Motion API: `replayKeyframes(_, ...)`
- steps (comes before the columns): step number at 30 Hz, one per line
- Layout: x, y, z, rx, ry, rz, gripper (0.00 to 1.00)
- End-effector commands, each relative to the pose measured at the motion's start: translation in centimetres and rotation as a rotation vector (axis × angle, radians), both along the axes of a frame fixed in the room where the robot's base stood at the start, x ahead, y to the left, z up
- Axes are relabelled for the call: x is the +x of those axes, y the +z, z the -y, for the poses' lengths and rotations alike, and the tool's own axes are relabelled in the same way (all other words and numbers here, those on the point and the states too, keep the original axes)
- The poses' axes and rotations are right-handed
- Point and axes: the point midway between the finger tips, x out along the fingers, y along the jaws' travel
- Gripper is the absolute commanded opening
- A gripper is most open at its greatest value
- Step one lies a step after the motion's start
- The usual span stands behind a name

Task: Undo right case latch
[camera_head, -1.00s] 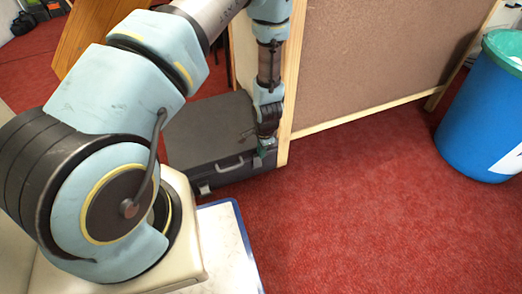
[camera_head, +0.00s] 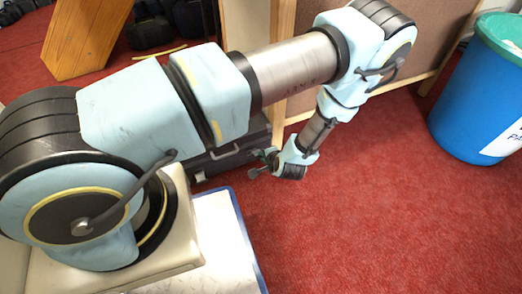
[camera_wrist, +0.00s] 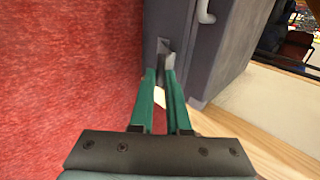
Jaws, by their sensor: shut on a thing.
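The dark grey case (camera_head: 226,160) lies on the floor, largely hidden behind my arm in the head view. In the wrist view its front face (camera_wrist: 196,52) fills the upper middle, with a light handle (camera_wrist: 205,12) at the top. The right case latch (camera_wrist: 163,48) is a small metal piece on that face. My gripper (camera_wrist: 165,76) has its green fingers converging at the latch and shut on its dark lower part. In the head view my gripper (camera_head: 262,163) is at the right part of the case front. The fingertips partly hide the latch.
A wooden board edge (camera_wrist: 265,130) runs close to the case's right end. A brown panel (camera_head: 425,30) stands behind. A blue bin (camera_head: 465,100) stands at the far right. Red carpet (camera_head: 360,220) in front of the case is clear.

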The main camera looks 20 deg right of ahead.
Motion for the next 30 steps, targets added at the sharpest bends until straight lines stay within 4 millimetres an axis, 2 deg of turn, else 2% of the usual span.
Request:
replayKeyframes(9,-0.78,-1.01,-0.03,0.001,0.002,-0.008,0.00)
replayKeyframes(23,-0.90,-1.10,-0.03,0.002,0.003,-0.010,0.00)
replayKeyframes(24,-0.90,-1.10,-0.03,0.002,0.003,-0.010,0.19)
replayKeyframes(27,-0.89,-1.09,-0.02,0.002,0.003,-0.010,0.27)
replayKeyframes(30,-0.87,-1.07,0.00,0.001,0.003,-0.009,0.27)
